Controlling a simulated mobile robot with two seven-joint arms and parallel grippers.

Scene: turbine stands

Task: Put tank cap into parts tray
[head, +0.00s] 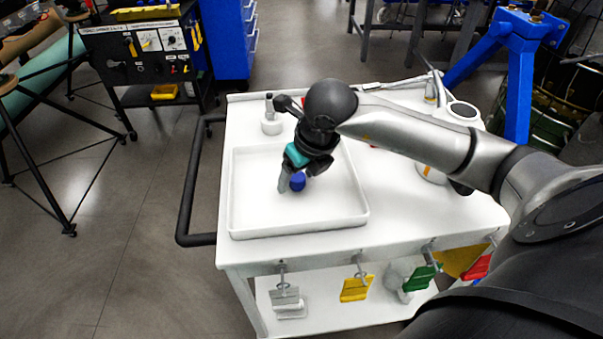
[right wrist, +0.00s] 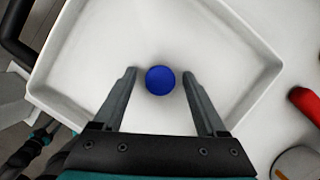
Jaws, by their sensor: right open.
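The tank cap (head: 298,181) is a small round blue piece over the white parts tray (head: 243,214). In the right wrist view the blue cap (right wrist: 160,80) shows between the fingertips of my right gripper (right wrist: 157,82), with a gap on each side. The parts tray (right wrist: 83,60) spreads out around and below it. In the head view my right gripper (head: 291,184) points down into the tray area, its fingers partly hiding the cap. I cannot tell for sure whether the cap touches the tray floor. My left gripper is not in view.
The tray lies on a white cart (head: 430,220) with a black side handle (head: 187,200). A white container (head: 463,112) stands at the cart's back right, and a small bottle-like item (head: 270,118) is behind the tray. A red-handled tool (right wrist: 306,103) lies beside the tray.

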